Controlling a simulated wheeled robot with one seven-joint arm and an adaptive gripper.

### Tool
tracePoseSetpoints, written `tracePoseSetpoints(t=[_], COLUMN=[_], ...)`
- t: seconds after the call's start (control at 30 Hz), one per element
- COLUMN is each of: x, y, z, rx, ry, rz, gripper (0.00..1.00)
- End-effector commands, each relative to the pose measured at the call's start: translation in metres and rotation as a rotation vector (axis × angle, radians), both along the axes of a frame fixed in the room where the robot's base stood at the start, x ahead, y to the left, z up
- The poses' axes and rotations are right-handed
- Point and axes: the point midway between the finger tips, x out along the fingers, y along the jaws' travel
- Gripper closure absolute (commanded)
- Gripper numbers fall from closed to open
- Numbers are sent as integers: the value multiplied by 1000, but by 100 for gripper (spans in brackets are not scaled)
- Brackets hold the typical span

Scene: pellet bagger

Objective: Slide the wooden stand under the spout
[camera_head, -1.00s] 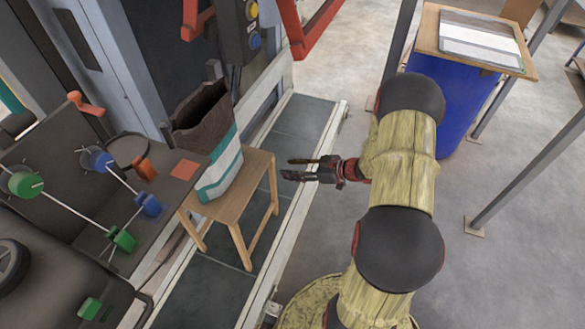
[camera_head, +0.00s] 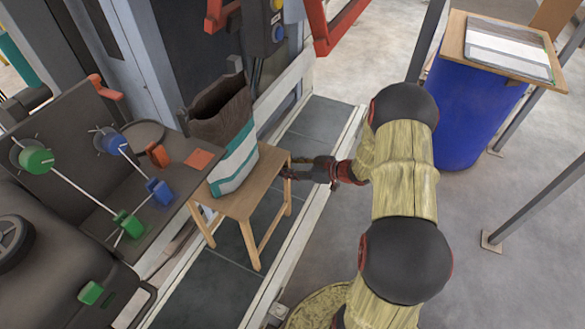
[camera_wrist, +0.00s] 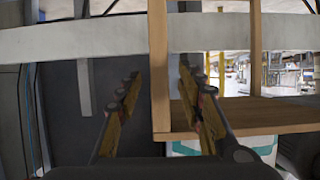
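The wooden stand (camera_head: 243,203) stands upright on the dark floor plates beside the grey machine. A brown bag with white and teal bands (camera_head: 226,122) sits on its top. My gripper (camera_head: 288,168) is at the stand's right end, just below the top. In the wrist view, my gripper's two fingers (camera_wrist: 158,82) are apart, one on each side of a wooden leg (camera_wrist: 159,60) of the stand. Gaps show between the leg and both fingers. The stand's top (camera_wrist: 250,117) and the bag (camera_wrist: 262,145) appear low in that view. I cannot identify the spout.
A red bar (camera_head: 340,25) and a button box (camera_head: 265,25) are above. A pale rail (camera_head: 300,225) edges the floor plates.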

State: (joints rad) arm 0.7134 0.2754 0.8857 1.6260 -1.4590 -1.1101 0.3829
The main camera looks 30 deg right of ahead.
Motion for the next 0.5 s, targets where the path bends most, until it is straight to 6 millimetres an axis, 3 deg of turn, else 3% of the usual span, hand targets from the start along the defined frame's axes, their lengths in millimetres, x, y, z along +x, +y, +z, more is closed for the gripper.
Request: tracePoseSetpoints(t=[0.17,0.5], x=[0,0], y=[0,0], z=[0,0], rx=[0,0], ry=[0,0], rz=[0,0], gripper=[63,83])
